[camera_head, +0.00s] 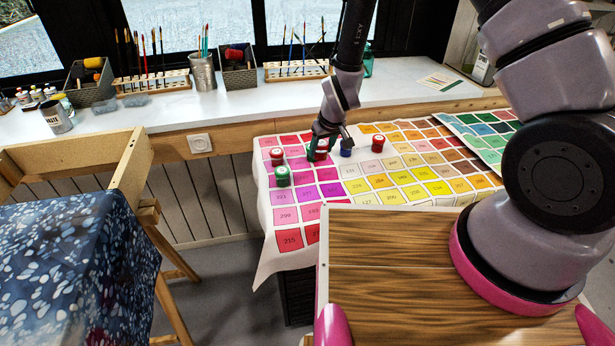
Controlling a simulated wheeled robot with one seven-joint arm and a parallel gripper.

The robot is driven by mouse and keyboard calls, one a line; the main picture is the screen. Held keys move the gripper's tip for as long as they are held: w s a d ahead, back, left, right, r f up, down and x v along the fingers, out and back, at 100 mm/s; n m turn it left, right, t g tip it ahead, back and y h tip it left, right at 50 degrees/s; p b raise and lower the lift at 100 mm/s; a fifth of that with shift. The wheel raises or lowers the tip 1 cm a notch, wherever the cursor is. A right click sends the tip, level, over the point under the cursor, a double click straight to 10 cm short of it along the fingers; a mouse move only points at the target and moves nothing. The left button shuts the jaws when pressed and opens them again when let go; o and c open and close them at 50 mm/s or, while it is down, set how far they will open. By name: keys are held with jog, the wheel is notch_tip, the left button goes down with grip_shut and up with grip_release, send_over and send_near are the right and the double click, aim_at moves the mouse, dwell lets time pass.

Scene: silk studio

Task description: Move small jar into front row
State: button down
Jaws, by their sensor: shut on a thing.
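Several small jars stand on a colour chart sheet (290,241) printed with numbered squares. A red jar (277,158) and a green jar (282,177) stand at the left, the green one nearer to me. A blue jar (346,149) and another red jar (377,145) stand to the right. My gripper (325,149) points down between these groups and is shut on a red jar with a pale lid label (321,144). The fingers partly hide this jar. I cannot tell whether it touches the sheet. The blue jar is close beside the right finger.
Behind is a white counter (420,85) with brush racks, baskets and cups. A wooden frame (130,170) with patterned blue fabric (80,265) stands at the left. The pink and yellow squares in front of the jars are clear.

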aim_at(320, 158)
notch_tip(320, 158, down, 4)
jog(key=shift+r, duration=0.1)
jog(key=shift+f, duration=2.05)
jog(key=shift+c, duration=1.1)
grip_release()
jog(key=shift+f, duration=0.15)
jog(key=v, duration=1.2)
jog(key=shift+r, duration=0.25)
